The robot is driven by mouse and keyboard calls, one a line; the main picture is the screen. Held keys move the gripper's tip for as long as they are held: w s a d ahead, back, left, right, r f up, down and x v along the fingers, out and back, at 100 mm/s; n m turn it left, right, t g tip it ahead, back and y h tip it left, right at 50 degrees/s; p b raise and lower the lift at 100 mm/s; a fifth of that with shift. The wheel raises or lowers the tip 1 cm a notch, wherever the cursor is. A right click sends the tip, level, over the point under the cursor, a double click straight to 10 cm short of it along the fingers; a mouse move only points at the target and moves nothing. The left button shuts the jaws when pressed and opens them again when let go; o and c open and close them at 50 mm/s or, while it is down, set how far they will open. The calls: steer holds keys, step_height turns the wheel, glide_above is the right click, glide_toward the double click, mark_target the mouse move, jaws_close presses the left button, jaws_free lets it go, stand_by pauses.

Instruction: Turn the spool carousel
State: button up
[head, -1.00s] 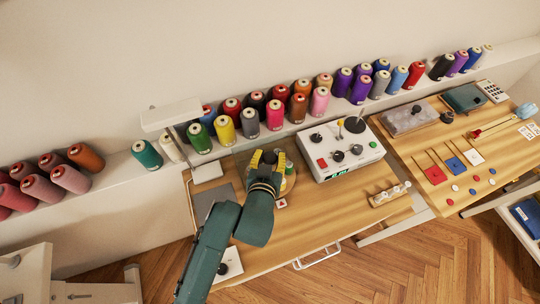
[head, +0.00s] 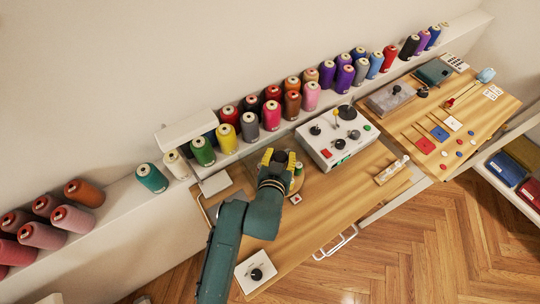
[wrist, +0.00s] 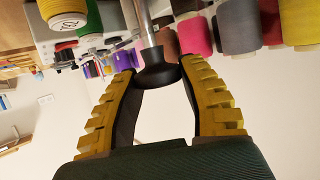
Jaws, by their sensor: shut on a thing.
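The spool carousel (head: 297,183) is a round wooden disc on the desk, largely hidden behind my gripper. A small green spool (head: 298,169) shows at its right side. My gripper (head: 275,156) is over the carousel. In the wrist view, its yellow-padded fingers (wrist: 160,70) are closed around a black knob (wrist: 157,77) on a metal rod. A yellow spool (wrist: 62,10) and a green spool (wrist: 88,18) show close by at the upper left of the wrist view. The knob is hidden in the head view.
A white control box (head: 336,139) with knobs stands right of my gripper. Thread cones (head: 228,138) line the shelf behind. A white lamp (head: 186,131) stands at the left. A white dial box (head: 256,271) is at the desk's front. The desk's middle right (head: 335,195) is clear.

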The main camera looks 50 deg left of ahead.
steer(key=o, duration=1.2)
steer(key=shift+o, duration=0.2)
steer(key=v, duration=1.2)
